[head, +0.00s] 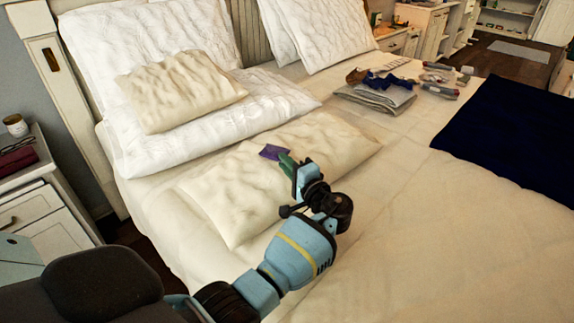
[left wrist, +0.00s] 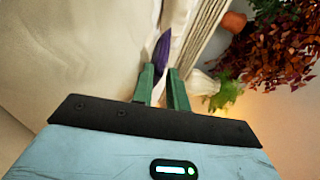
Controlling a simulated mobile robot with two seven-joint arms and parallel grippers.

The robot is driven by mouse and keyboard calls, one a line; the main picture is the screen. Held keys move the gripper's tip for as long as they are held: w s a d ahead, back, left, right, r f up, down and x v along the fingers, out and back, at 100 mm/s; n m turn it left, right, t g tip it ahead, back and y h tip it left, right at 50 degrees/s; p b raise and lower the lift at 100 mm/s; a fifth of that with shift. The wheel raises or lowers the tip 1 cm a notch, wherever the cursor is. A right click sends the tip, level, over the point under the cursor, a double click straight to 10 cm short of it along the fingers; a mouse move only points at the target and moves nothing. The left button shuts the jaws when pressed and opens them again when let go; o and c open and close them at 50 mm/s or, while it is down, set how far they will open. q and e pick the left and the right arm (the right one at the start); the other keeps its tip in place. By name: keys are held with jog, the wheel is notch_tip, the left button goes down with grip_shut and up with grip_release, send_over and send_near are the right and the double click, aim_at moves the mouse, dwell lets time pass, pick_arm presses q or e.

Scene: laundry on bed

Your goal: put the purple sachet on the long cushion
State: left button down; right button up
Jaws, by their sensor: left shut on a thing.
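The purple sachet (head: 273,152) is at the green fingertips of my left gripper (head: 285,161). It shows over the long cream cushion (head: 225,200), near that cushion's far side; I cannot tell whether it touches it. In the left wrist view the sachet (left wrist: 162,48) sticks out edge-on beyond the nearly closed fingers of my left gripper (left wrist: 163,72). The fingers are shut on it and hide its near end. My right gripper is not in view.
White pillows (head: 210,118) with a smaller cream cushion (head: 180,90) on top lie behind. Folded grey cloths (head: 378,96) with small items lie at the back right, and a dark blue blanket (head: 515,135) at the right. The bed's front right is clear.

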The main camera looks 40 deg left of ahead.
pick_arm(q)
jog(key=shift+f+b, duration=0.35)
jog(key=shift+f, duration=0.05)
jog(key=c, duration=1.6)
grip_release()
jog(key=shift+r, duration=0.1)
jog(key=shift+r, duration=0.1)
jog(key=shift+r+p, duration=0.3)
jog(key=shift+p, duration=0.1)
jog(key=b+v, duration=0.1)
jog(key=v, duration=1.1)
jog(key=shift+f, duration=0.15)
